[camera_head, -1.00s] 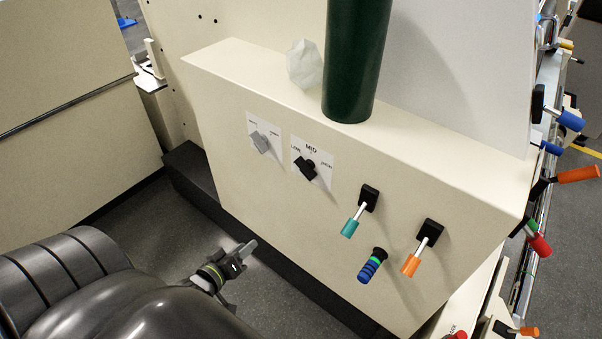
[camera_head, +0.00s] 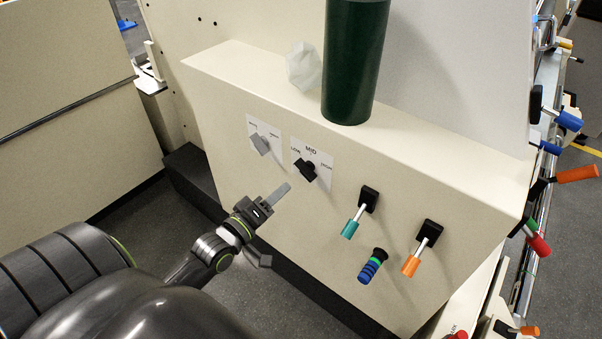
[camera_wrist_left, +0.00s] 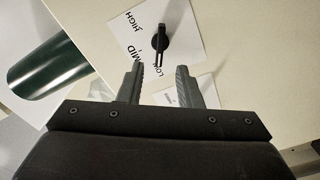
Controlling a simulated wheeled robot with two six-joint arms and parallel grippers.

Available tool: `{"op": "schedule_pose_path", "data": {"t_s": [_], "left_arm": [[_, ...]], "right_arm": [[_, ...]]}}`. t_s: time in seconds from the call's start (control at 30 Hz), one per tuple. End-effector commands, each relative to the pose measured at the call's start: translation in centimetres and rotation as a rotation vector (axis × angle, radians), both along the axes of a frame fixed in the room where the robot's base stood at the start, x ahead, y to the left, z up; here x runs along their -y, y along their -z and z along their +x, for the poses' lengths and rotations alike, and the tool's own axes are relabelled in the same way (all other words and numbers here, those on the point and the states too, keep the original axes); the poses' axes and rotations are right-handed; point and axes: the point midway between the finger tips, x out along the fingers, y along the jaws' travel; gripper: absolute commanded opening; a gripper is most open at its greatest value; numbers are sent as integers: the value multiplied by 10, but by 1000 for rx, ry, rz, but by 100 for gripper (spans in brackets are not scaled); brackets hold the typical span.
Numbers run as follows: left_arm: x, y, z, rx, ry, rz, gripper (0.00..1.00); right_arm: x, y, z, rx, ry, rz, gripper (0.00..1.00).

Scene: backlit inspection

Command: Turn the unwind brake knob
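A black knob (camera_head: 306,170) sits on a white card marked LOW, MID and HIGH on the cream panel. It also shows in the left wrist view (camera_wrist_left: 162,42), with its bar towards LOW. A grey knob (camera_head: 260,145) on a second card is to its left. I cannot read which one is the unwind brake. My left gripper (camera_head: 278,194) is below and left of the black knob, apart from it. In the left wrist view its two fingers (camera_wrist_left: 160,85) are spread and empty, with the second card partly hidden behind them. My right gripper is not in view.
Right of the cards, the panel (camera_head: 230,170) carries a teal-handled lever (camera_head: 350,229), an orange-handled lever (camera_head: 411,265) and a blue ringed handle (camera_head: 371,267). A dark green cylinder (camera_head: 355,60) and a pale faceted lump (camera_head: 304,65) are on the ledge above.

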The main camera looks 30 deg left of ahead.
Motion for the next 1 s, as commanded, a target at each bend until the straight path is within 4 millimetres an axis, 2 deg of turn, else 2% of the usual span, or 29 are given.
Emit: {"op": "schedule_pose_path", "data": {"t_s": [0.2,0.43,0.6,0.9,0.93,1.0], "left_arm": [[3,0,43,2,0,0,32],[6,0,76,1,0,-1,32],[7,0,87,1,0,1,32],[7,0,89,-1,0,1,32],[7,0,89,-1,0,1,30],[7,0,89,-1,0,1,21]], "right_arm": [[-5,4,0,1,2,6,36],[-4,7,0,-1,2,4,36],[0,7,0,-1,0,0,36],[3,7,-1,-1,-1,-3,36],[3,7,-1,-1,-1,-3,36],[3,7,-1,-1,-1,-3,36]]}}
